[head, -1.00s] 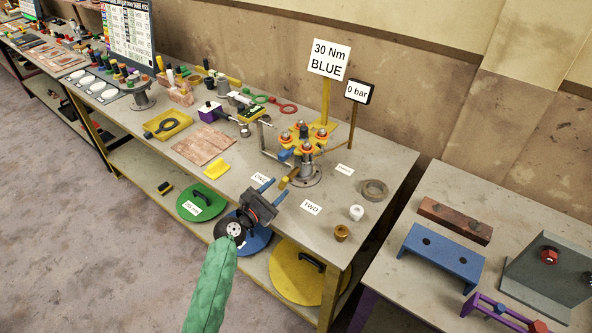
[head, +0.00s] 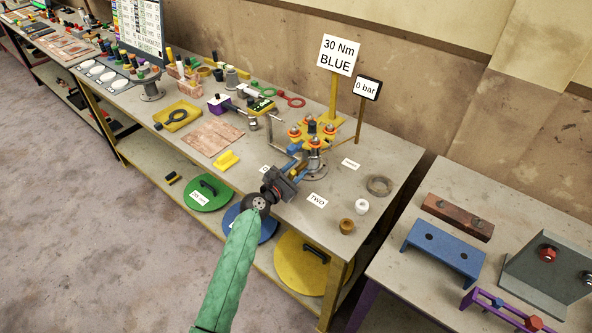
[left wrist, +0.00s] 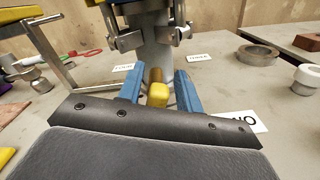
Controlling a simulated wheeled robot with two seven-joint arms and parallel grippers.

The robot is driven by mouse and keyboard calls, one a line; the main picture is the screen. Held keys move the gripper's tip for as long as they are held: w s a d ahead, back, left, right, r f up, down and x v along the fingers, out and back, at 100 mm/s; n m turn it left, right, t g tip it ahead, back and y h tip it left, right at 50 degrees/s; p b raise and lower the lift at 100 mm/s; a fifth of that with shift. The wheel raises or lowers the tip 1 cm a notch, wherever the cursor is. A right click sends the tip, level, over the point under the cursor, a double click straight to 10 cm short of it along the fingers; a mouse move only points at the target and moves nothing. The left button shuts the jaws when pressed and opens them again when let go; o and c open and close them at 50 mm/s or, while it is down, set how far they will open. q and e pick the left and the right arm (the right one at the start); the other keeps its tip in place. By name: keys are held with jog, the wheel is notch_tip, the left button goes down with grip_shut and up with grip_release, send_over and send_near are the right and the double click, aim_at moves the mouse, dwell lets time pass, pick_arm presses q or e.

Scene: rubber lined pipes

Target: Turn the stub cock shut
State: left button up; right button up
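The stub cock shows in the left wrist view as a short brass piece with a yellow handle end (left wrist: 157,93), low on the front of a grey upright pipe stub (left wrist: 157,45). In the head view my gripper mostly hides it. My left gripper (left wrist: 158,74) has its two blue fingers either side of the yellow handle, with a visible gap on each side, so it is open. In the head view the left gripper (head: 297,164) reaches the foot of the flanged stub from the front. My right gripper is in neither view.
Above the cock is a yellow flange (head: 325,128) with several orange-ringed bolts. A bent grey pipe (head: 275,135) stands left. A "0 bar" display (head: 367,88) and a "30 Nm BLUE" sign (head: 339,55) stand behind. A grey ring (head: 379,185) and small white and brass cups lie right.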

pick_arm(q)
jog(key=shift+a, duration=0.1)
grip_shut()
jog(key=shift+s+f+m+b, duration=0.1)
jog(key=shift+m+b, duration=0.25)
jog(key=shift+m, duration=0.25)
jog(key=shift+d+m, duration=0.2)
jog(key=shift+m, duration=0.1)
jog(key=shift+s+f+m+b, duration=0.1)
jog(key=shift+m+b, duration=0.25)
jog(key=shift+m, duration=0.05)
jog(key=shift+s+d+f+m+b, duration=0.15)
jog(key=shift+m+b, duration=0.4)
jog(key=shift+m, duration=0.55)
jog(key=shift+d+f+m+b, duration=0.1)
jog(key=shift+m+b, duration=0.2)
jog(key=shift+m, duration=0.3)
jog(key=shift+d+f+m+b, duration=0.1)
jog(key=shift+m+b, duration=0.15)
jog(key=shift+m, duration=0.35)
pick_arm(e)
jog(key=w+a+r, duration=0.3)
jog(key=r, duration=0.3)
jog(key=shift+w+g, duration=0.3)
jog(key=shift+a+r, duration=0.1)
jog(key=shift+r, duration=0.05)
